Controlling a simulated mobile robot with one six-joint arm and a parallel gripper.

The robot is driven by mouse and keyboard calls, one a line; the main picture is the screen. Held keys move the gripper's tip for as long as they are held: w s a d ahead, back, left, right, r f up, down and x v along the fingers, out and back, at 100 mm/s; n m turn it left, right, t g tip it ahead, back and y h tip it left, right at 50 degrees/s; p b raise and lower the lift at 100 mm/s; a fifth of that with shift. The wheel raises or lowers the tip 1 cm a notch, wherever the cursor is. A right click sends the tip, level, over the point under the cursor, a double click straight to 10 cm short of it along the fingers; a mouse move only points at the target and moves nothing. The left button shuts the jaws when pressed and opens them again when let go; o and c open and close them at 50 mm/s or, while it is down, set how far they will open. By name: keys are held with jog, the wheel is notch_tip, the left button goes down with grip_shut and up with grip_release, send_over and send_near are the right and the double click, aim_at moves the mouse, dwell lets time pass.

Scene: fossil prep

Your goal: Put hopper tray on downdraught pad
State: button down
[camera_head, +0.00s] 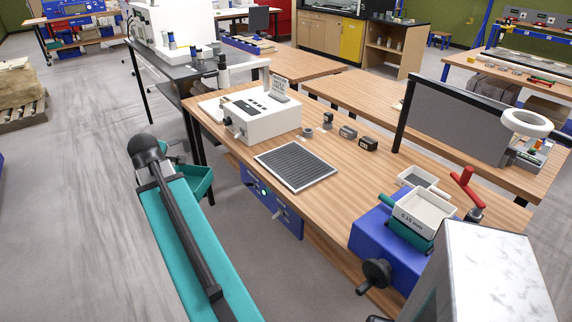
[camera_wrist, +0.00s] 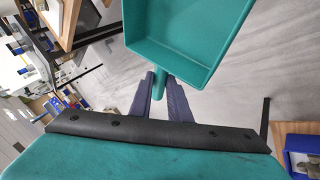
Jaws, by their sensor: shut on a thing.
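The hopper tray appears to be the teal open box with a short round handle; in the wrist view the tray (camera_wrist: 190,45) is seen from its open side and looks empty. My gripper (camera_wrist: 159,82) is shut on its handle, with one dark finger on each side. In the head view the tray (camera_head: 199,186) hangs over the floor, left of the bench and partly behind my teal arm; the fingers are hard to make out there. The downdraught pad (camera_head: 296,167) is a flat grey grille with a pale frame on the bench top, apart from the tray, with nothing on it.
A white instrument (camera_head: 262,117) stands behind the pad. Small dark blocks (camera_head: 348,132) lie to its right. A blue machine (camera_head: 372,238) with a white box marked 0.15 mm (camera_head: 424,212) stands at the bench's front right. Bare wood lies right of the pad.

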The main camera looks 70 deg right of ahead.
jog(key=s+d+m+g, duration=0.1)
jog(key=s+d+m, duration=0.1)
jog(key=s+d, duration=0.6)
jog(key=s+d+f+m+g+h, duration=0.1)
jog(key=s+d+m+g, duration=0.1)
jog(key=s+d, duration=0.6)
jog(key=s+d+m+g+h, duration=0.1)
jog(key=s+d+m, duration=0.3)
jog(key=s, duration=1.4)
jog(key=d+g, duration=0.1)
jog(key=d, duration=0.2)
jog(key=shift+s+d+f, duration=0.3)
jog(key=shift+d+f, duration=0.05)
jog(key=shift+d, duration=0.05)
jog(key=p, duration=0.5)
send_over(285, 158)
jog(key=shift+a+f, duration=0.1)
jog(key=shift+f, duration=0.65)
jog(key=shift+f+p, duration=0.75)
jog(key=shift+f, duration=1)
jog(key=shift+f, duration=0.15)
